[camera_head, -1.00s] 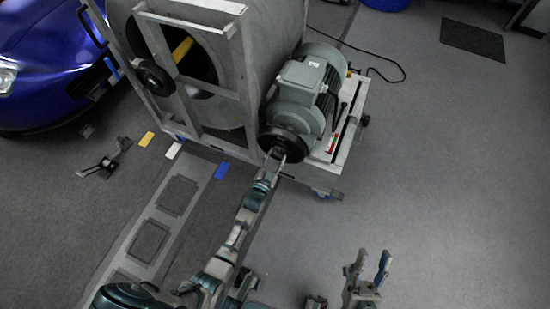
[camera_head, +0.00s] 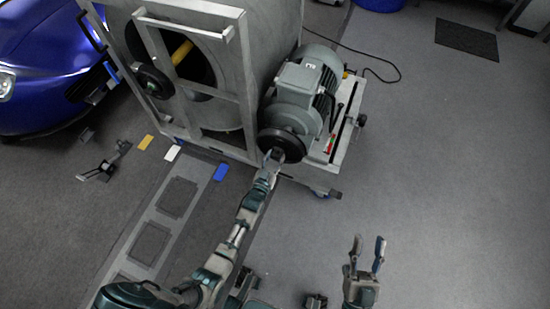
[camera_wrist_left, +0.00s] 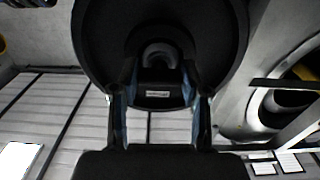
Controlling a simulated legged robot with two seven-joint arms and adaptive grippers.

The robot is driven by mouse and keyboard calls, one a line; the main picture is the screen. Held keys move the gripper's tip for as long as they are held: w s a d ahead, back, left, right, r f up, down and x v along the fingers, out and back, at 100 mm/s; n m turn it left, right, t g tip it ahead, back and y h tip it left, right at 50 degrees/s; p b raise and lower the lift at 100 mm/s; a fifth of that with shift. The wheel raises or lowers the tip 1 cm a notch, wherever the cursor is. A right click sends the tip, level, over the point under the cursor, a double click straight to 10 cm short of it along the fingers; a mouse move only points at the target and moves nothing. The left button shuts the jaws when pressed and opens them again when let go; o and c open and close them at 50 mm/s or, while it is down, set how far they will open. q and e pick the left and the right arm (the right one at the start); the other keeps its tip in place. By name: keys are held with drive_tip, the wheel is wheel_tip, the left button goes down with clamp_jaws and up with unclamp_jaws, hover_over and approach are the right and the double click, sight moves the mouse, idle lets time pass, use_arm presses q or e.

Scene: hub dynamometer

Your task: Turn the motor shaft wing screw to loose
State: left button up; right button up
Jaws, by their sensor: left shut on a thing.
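The grey motor (camera_head: 300,92) sits on the cart, with a black round flange (camera_head: 282,146) on its front end. My left gripper (camera_head: 273,157) is at the centre of that flange and shut on the motor shaft wing screw. In the left wrist view the flange (camera_wrist_left: 95,40) fills the top middle, and my left gripper's two fingers (camera_wrist_left: 158,108) stand on both sides of a dark part with a small white label, the wing screw (camera_wrist_left: 158,94). The screw's outline is mostly dark and partly hidden. My right gripper (camera_head: 367,252) is open and empty, above bare floor.
A large grey drum with a metal frame (camera_head: 243,80) stands left of the motor. The cart (camera_head: 335,160) carries the motor. A blue car (camera_head: 40,60) is at the far left. The floor at the right is clear, with a dark mat (camera_head: 466,39) at the back.

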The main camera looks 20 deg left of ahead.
use_arm(q)
drive_tip(key=shift+s+f, duration=0.25)
drive_tip(key=shift+f, duration=0.3)
drive_tip(key=o, duration=1)
drive_tip(key=shift+o, duration=0.7)
drive_tip(key=shift+w, duration=0.1)
drive_tip(key=shift+r, duration=0.2)
drive_tip(key=shift+r, duration=0.1)
drive_tip(key=s, duration=1.2)
drive_tip(key=shift+a, duration=0.2)
drive_tip(key=shift+w, duration=0.1)
